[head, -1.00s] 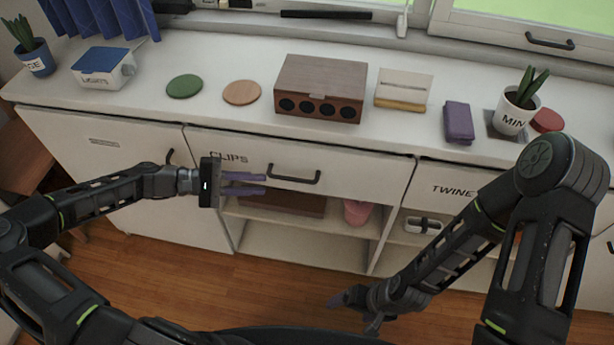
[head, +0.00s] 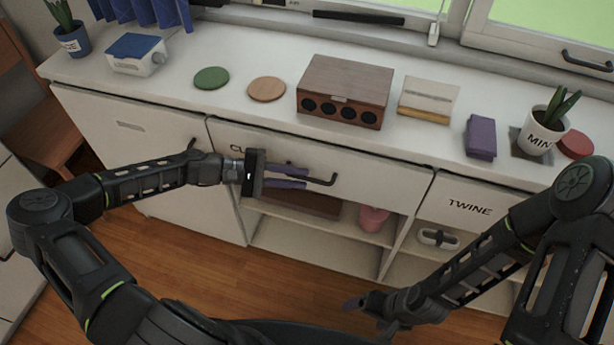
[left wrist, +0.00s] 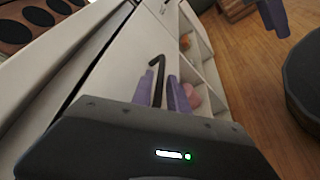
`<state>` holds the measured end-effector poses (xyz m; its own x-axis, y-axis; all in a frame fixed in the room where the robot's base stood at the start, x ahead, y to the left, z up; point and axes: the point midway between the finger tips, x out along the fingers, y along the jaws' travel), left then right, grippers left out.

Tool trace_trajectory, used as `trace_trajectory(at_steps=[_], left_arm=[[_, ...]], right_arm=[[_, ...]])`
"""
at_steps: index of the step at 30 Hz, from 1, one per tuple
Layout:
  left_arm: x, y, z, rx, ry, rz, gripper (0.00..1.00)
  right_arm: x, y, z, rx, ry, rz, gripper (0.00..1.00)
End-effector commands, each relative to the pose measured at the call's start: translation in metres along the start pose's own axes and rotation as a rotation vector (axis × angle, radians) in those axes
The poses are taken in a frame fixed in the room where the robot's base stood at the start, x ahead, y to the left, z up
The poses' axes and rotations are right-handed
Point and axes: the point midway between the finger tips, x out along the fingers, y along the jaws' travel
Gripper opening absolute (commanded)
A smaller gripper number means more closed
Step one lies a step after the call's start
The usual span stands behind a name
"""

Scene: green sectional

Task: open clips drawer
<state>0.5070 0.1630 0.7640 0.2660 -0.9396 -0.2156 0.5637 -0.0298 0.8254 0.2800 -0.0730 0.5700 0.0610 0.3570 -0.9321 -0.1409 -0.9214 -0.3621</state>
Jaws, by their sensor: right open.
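The clips drawer (head: 360,168) is a white front lettered "CLIPS", partly covered by my left gripper. It looks flush with the cabinet. Its dark bar handle (head: 322,182) sticks out at the middle. My left gripper (head: 298,178) has its two purple fingers at the handle's left part. In the left wrist view, the dark handle (left wrist: 157,68) runs between the two fingers (left wrist: 160,85). I cannot tell whether they press on it. My right gripper (head: 366,316) is open and empty, low over the floor, away from the cabinet.
A wooden box (head: 345,88), coasters (head: 267,89), a purple block (head: 481,137) and a plant pot (head: 543,132) stand on the countertop. Below the drawer is an open shelf with a pink item (head: 373,218). A twine drawer (head: 470,205) is to the right. Wooden floor shows in front.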

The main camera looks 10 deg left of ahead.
Motion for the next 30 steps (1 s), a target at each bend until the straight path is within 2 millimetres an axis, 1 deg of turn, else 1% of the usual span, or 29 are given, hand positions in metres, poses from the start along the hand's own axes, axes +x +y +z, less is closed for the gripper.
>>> trace_trajectory(at_steps=[1,3,8,16,23,30], left_arm=[[0.008,0.001,0.001,-0.001,-0.002,0.001,0.20],[0.017,0.001,0.001,-0.001,-0.002,0.000,0.20],[0.028,0.000,0.000,-0.001,0.000,0.000,0.20],[0.029,0.000,0.000,-0.001,0.001,0.000,0.19],[0.028,0.000,0.000,-0.001,0.001,0.000,0.00],[0.028,0.000,0.000,0.000,0.001,0.000,0.00]], right_arm=[[-0.002,-0.001,0.000,0.000,0.000,0.000,0.84],[-0.002,-0.001,0.000,0.000,0.000,0.000,0.84],[-0.003,-0.001,0.000,0.000,0.000,0.000,0.84],[-0.003,-0.001,0.000,0.000,0.000,0.000,0.84],[-0.003,-0.001,0.000,0.000,0.000,0.000,0.84],[-0.003,-0.001,0.000,0.000,0.000,0.000,0.84]])
